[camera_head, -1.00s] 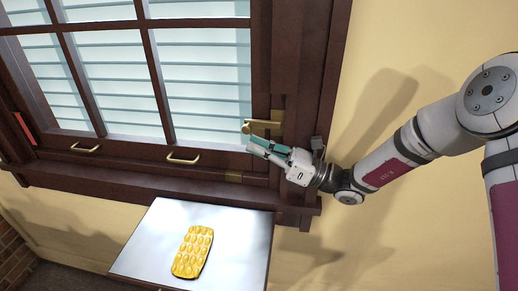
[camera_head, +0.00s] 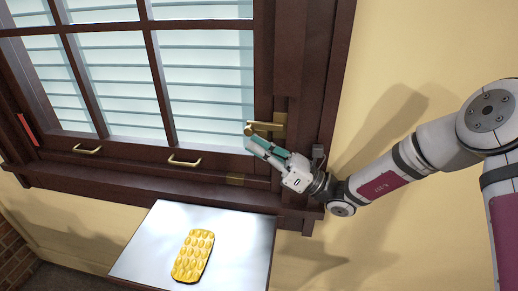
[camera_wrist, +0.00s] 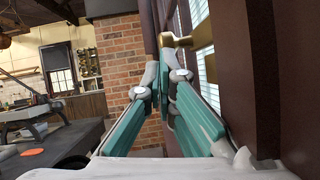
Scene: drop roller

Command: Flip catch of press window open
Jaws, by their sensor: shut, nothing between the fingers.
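The window (camera_head: 205,85) has a dark wooden frame with several panes. Its brass catch (camera_head: 268,127) is on the right side of the frame, just above the lower rail, with its knob end pointing left. My gripper (camera_head: 249,139) is shut and empty, its fingertips just below the knob end. In the wrist view the catch (camera_wrist: 198,36) shows at the upper right, beyond the closed fingertips (camera_wrist: 163,78) of my gripper. I cannot tell whether the fingers touch it.
Two brass pull handles (camera_head: 185,162) sit on the lower rail. Below the sill, a pale tabletop (camera_head: 145,245) holds a yellow bumpy object (camera_head: 192,256). The yellow wall (camera_head: 430,60) right of the window is bare. The wrist view shows a brick wall (camera_wrist: 120,60).

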